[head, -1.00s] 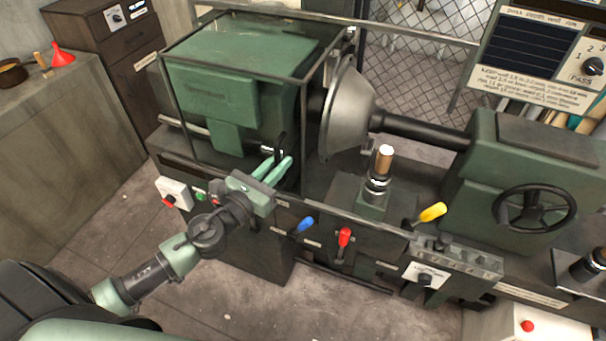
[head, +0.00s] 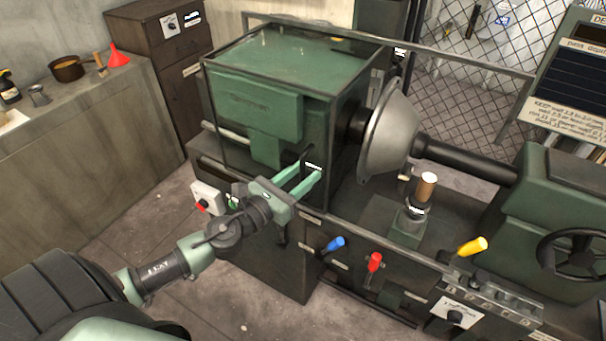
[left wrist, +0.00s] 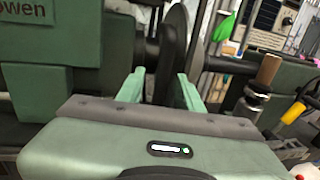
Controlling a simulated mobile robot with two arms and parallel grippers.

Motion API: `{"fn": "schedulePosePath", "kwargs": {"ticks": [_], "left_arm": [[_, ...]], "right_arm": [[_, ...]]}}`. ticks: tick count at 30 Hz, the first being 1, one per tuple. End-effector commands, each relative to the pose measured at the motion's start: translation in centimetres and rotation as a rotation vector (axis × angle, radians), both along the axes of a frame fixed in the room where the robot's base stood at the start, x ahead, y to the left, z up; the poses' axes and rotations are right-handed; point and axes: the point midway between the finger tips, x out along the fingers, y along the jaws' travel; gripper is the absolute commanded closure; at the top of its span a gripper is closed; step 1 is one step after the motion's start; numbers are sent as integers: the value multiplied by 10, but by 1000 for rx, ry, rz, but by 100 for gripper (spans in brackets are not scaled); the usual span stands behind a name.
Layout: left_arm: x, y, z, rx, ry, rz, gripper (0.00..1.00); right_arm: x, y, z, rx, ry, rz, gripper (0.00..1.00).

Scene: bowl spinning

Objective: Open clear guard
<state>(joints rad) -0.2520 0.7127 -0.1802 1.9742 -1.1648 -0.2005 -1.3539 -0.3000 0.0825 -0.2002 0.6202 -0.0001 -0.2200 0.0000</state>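The clear guard (head: 348,113) is a see-through box with a dark frame over the green headstock at the left end of the lathe. It stands down over the headstock. A dark upright handle (head: 307,156) is at its lower front corner. My left gripper (head: 309,172) is open at this handle. In the left wrist view, the dark handle (left wrist: 165,75) stands between the two spread green fingers (left wrist: 160,90), with gaps at both sides. I cannot tell whether a finger touches it. My right gripper is not in view.
A large metal bowl form (head: 390,130) is right of the guard. A tool post (head: 412,215) and blue (head: 334,244), red (head: 374,262) and yellow (head: 472,246) levers line the lathe front. A bench (head: 90,120) stands at left. Floor between bench and lathe is clear.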

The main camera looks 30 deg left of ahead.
Motion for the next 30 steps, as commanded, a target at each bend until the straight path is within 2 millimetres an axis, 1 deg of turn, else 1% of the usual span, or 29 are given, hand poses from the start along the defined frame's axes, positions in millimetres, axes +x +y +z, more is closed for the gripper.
{"fn": "schedulePosePath", "kwargs": {"ticks": [5,8,15,21,25,30], "left_arm": [[-2,0,-1,-1,1,0,64],[-10,2,-3,-1,2,0,64],[-44,8,-5,0,3,0,64],[-67,14,-4,-2,2,1,64],[-74,15,-2,0,1,0,64],[-77,15,0,0,0,-1,64]], "right_arm": [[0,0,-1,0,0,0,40],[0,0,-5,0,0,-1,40],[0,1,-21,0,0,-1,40],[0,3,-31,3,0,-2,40],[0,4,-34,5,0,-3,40],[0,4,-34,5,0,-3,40]]}}
